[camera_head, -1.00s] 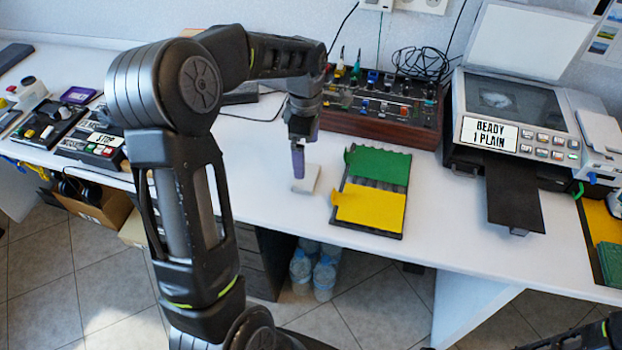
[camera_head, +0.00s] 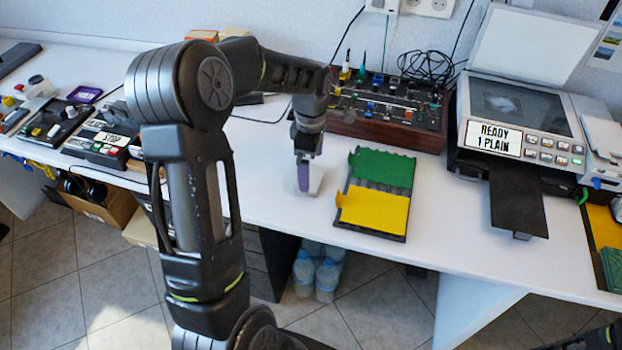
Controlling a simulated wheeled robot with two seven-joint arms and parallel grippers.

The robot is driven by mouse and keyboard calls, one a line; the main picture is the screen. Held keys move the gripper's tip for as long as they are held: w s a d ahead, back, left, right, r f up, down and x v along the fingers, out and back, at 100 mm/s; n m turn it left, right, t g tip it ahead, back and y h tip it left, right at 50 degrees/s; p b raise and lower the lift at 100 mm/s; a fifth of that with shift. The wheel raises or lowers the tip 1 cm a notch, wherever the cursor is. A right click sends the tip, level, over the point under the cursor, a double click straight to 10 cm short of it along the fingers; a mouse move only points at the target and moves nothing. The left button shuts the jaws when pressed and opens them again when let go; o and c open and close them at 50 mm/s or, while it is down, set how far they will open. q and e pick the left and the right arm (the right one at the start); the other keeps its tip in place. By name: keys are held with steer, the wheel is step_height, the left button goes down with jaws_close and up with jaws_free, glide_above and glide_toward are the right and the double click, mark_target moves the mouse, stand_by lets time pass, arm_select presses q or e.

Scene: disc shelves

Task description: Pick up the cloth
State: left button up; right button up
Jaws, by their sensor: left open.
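A small pale square cloth (camera_head: 317,182) lies on the white table, left of a dark tray. My left gripper (camera_head: 303,188) points down right at the cloth, its purple-grey fingertips in front of it and hiding part of it. It is open, though the gap between its fingers is hard to see from this side. I cannot tell whether the fingertips touch the cloth. My right gripper is not in view.
The dark ribbed tray (camera_head: 366,233) bears a green piece (camera_head: 384,168) and a yellow piece (camera_head: 374,209). Behind stands a wooden-sided control box (camera_head: 385,130) with knobs. A printer (camera_head: 520,110) is at right, a button box (camera_head: 103,139) at left. The table (camera_head: 270,180) left of the cloth is clear.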

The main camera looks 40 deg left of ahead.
mark_target(311, 177)
arm_select(q)
step_height(311, 177, down, 4)
steer(key=shift+r, duration=0.1)
steer(key=shift+c, duration=0.2)
stand_by(0.4)
steer(key=c, duration=1.2)
